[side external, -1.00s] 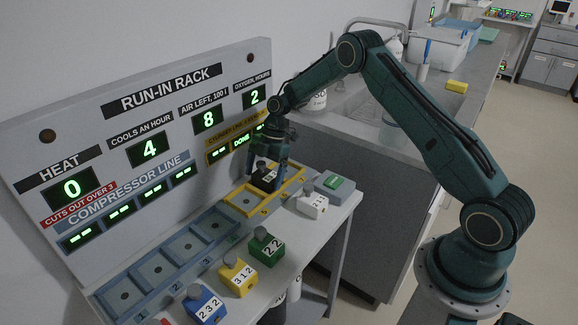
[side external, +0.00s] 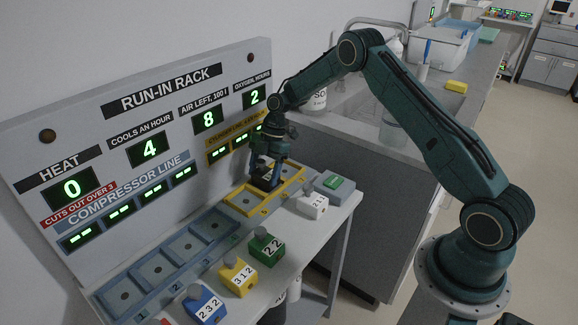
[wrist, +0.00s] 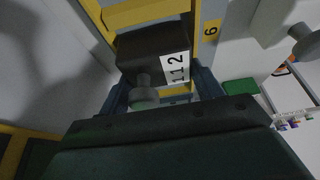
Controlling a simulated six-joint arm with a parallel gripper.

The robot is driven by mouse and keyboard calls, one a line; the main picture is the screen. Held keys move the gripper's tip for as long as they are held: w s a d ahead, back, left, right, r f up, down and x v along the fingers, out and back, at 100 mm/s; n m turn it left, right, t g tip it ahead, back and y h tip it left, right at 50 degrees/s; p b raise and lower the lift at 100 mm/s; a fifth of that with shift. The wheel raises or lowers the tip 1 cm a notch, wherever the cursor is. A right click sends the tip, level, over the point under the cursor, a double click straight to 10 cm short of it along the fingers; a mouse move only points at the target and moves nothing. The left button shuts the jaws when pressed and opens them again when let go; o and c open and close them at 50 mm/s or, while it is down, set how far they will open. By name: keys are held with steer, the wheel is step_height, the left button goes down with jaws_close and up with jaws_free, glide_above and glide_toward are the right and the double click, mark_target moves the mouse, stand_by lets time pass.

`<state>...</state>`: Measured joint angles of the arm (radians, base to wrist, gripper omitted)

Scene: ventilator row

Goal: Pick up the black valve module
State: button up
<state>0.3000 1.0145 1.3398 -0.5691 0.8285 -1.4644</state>
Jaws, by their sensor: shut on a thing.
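The black valve module (wrist: 148,48) has a white label reading 112 and a grey round knob. In the wrist view it sits between the two fingers of my gripper (wrist: 160,90), which is shut on it. In the side view my gripper (side external: 267,165) points down over the far yellow-framed bay, with the dark module low between its fingers. The yellow frame (side external: 238,208) lies around and below it. The fingers hide part of the module, and I cannot tell exactly how far it clears the bay.
Green (side external: 266,248), yellow (side external: 238,277), blue (side external: 205,305) and white (side external: 313,205) modules stand along the bench front. A grey box with a green button (side external: 333,183) is at the right. The blue-grey compressor tray (side external: 170,258) is empty. The display panel (side external: 140,150) rises close behind.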

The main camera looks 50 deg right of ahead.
mark_target(264, 177)
step_height(264, 177, up, 19)
steer(key=shift+r, duration=0.2)
stand_by(0.4)
stand_by(0.8)
steer(key=s+a, duration=0.4)
steer(key=s, duration=0.4)
steer(key=s+a, duration=0.5)
steer(key=s, duration=0.3)
steer(key=f, duration=1.7)
steer(key=shift+d, duration=0.2)
steer(key=shift+f, duration=0.1)
steer(key=shift+f, duration=1.85)
